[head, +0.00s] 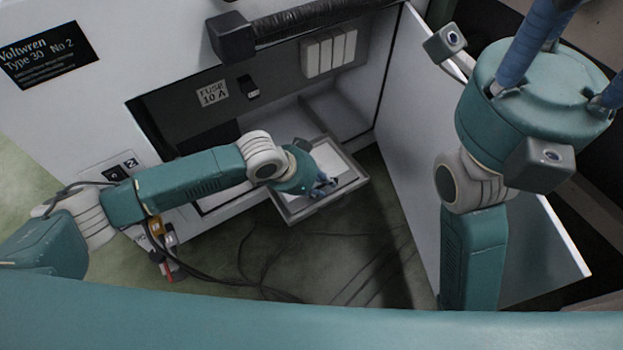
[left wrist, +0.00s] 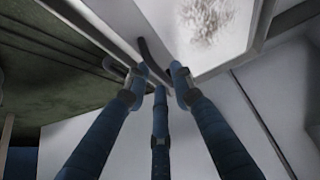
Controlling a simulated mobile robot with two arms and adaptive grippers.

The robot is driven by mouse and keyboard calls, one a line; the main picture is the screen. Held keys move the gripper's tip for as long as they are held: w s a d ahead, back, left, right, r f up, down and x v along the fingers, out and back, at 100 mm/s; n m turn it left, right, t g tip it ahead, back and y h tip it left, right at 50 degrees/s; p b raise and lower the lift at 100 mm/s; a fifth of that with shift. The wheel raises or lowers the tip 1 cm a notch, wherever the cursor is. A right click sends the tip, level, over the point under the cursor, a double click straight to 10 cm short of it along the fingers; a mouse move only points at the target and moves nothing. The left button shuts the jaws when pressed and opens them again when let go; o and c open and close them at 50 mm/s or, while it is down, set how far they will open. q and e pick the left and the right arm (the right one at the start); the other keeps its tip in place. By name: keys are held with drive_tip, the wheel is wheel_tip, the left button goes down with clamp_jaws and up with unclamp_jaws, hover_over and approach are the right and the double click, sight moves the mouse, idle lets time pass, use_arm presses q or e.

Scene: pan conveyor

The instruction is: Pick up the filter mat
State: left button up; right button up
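The filter mat (head: 330,160) looks like a pale sheet inside a grey frame (head: 307,209) low in the open cabinet in the head view. My left gripper (head: 325,183) is over the frame and partly covers the mat. In the left wrist view a pale surface with a grey, dirty-looking patch (left wrist: 212,22) at the top right seems to be the mat.
The white cabinet (head: 165,45) has a dark bar handle (head: 310,17) across its top. Its open door (head: 415,130) stands between the frame and my right arm. Cables (head: 240,280) run over the green floor. Small coloured connectors (head: 160,235) hang at the cabinet's left.

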use_arm(q)
drive_tip(key=shift+w+d+f, duration=0.15)
drive_tip(key=shift+f, duration=0.1)
drive_tip(key=shift+c, duration=0.3)
clamp_jaws()
drive_tip(key=shift+r, duration=0.1)
